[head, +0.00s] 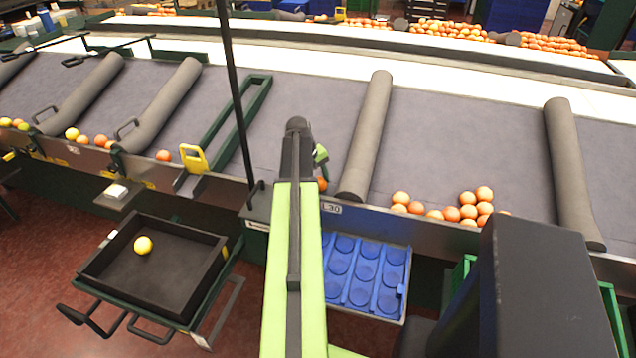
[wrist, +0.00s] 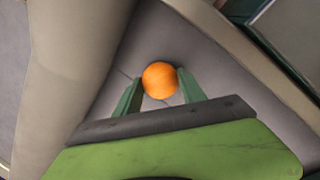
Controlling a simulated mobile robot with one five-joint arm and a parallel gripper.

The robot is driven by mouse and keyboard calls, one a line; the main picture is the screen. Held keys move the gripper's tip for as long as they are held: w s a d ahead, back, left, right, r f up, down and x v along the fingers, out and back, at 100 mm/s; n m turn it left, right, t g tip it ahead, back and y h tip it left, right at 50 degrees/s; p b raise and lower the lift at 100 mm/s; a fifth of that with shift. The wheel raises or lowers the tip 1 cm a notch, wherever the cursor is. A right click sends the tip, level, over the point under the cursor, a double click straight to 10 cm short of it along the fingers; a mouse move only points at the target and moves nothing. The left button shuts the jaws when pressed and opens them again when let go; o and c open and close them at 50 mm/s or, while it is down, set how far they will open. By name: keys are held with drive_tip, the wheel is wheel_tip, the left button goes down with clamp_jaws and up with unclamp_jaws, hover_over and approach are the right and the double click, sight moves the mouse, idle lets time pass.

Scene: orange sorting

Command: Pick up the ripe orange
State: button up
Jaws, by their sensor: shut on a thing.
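An orange fruit (wrist: 160,80) sits between the two green fingers of my gripper (wrist: 158,84) in the wrist view. The fingers touch it on both sides, and my gripper is shut on it. The grey conveyor surface lies behind it; I cannot tell whether the fruit is clear of that surface. In the head view, my green arm reaches forward to the conveyor's near edge. A sliver of the orange (head: 322,184) shows to the right of the arm's end, and most of my gripper is hidden behind the arm.
A black tray (head: 118,286) holding one yellow fruit (head: 143,245) is at left. A blue tray (head: 375,310) with round hollows is right of my arm. Grey padded dividers (head: 368,135) cross the conveyor. Several oranges (head: 450,213) lie in the lane to the right.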

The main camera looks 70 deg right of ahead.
sight(321, 178)
wheel_tip(321, 178, up, 4)
drive_tip(key=p, duration=0.4)
drive_tip(key=shift+r, duration=0.25)
drive_tip(key=s+a+r+p, duration=0.2)
drive_tip(key=a, duration=0.1)
drive_tip(key=s+a+r+p, duration=0.2)
drive_tip(key=s, duration=0.1)
drive_tip(key=s+a+r+p, duration=0.2)
drive_tip(key=s+a, duration=0.1)
drive_tip(key=shift+a, duration=0.3)
drive_tip(key=shift+r, duration=0.15)
